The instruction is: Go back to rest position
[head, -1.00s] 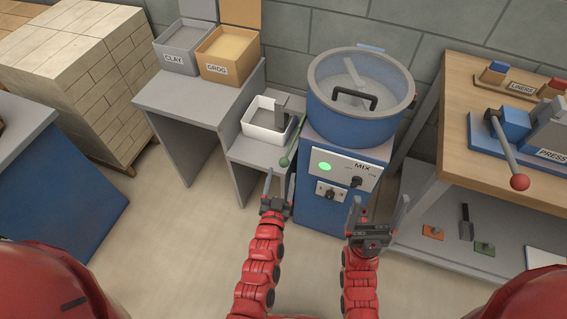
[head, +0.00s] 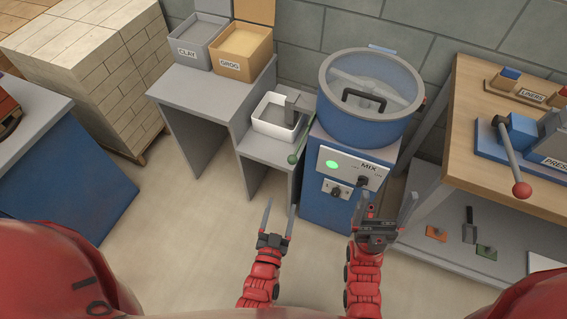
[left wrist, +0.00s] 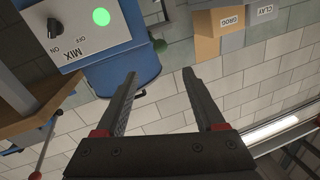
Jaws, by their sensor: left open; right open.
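My left gripper (head: 279,222) is open and empty in the head view, above the floor in front of the low grey stand. Its two dark fingers also show, spread apart, in the left wrist view (left wrist: 158,88). My right gripper (head: 388,208) is open and empty, in front of the blue mixer base near its right side. Both arms reach up from the bottom of the head view. Neither gripper appears to hold anything.
The blue mixer (head: 370,105) has its lid down and a green light (head: 332,164) lit. A white tray (head: 278,130) sits on the low stand. Clay (head: 201,43) and grog (head: 243,50) boxes stand behind. The press bench (head: 470,130) is at right. Floor at left-centre is clear.

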